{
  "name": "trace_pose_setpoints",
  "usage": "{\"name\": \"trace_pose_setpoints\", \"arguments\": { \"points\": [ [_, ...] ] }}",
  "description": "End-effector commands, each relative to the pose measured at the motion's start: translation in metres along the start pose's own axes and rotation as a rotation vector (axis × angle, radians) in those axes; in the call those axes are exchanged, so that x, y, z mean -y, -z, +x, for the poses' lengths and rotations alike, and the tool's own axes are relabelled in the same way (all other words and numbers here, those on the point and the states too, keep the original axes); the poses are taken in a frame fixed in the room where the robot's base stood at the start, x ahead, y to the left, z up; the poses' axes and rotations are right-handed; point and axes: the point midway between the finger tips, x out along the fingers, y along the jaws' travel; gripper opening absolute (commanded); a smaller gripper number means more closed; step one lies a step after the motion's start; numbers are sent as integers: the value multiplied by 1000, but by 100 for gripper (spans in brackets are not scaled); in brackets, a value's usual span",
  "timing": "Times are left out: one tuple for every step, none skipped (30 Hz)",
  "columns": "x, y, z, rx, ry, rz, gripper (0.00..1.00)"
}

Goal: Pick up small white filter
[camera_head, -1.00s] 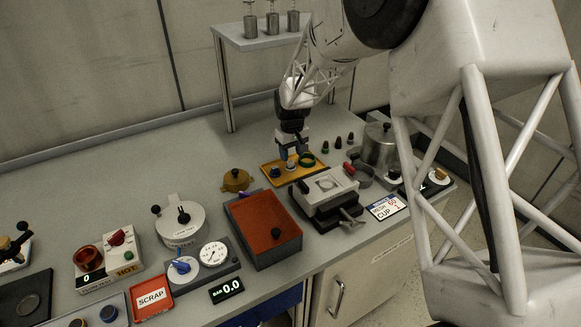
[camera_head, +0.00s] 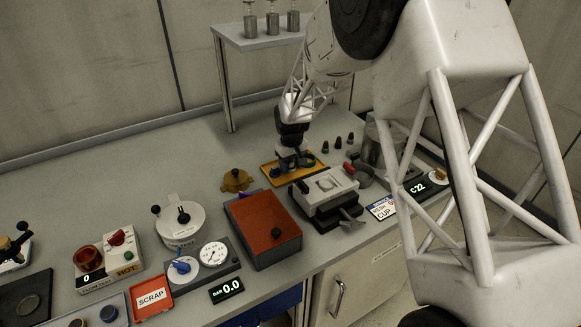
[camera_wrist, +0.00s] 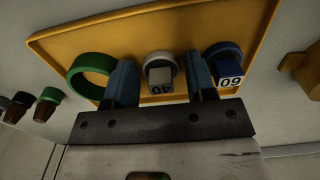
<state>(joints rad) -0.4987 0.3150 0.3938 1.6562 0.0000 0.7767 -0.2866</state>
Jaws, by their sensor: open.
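In the wrist view a small round white-grey filter (camera_wrist: 160,68) with a block marked 40 sits on a yellow tray (camera_wrist: 200,25). My gripper (camera_wrist: 161,82) is open, with one blue finger on each side of this filter. I cannot tell whether the fingers touch it. In the head view my gripper (camera_head: 288,163) is low over the tray (camera_head: 279,184) and hides the white filter.
A press-like device with a red knob (camera_head: 328,188) stands right in front of the tray. An orange-red box (camera_head: 262,225) is at front left, and a yellow-brown knobbed piece (camera_head: 236,180) left. Several small dark stoppers (camera_head: 337,142) stand to the right. A raised shelf (camera_head: 262,38) is behind.

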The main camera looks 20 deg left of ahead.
Motion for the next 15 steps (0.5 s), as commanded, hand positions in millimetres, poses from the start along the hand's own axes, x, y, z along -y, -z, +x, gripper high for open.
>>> {"name": "trace_pose_setpoints", "arguments": {
  "points": [
    [0,0,0,0,0,0,51],
    [0,0,0,0,0,0,51],
    [0,0,0,0,0,0,51],
    [0,0,0,0,0,0,51],
    [0,0,0,0,0,0,51],
    [0,0,0,0,0,0,51],
    [0,0,0,0,0,0,51],
    [0,0,0,0,0,0,51],
    [0,0,0,0,0,0,48],
    [0,0,0,0,0,0,43],
    [0,0,0,0,0,0,38],
    [0,0,0,0,0,0,32],
    [0,0,0,0,0,0,28],
    [0,0,0,0,0,0,23],
    [0,0,0,0,0,0,17]
  ]
}}
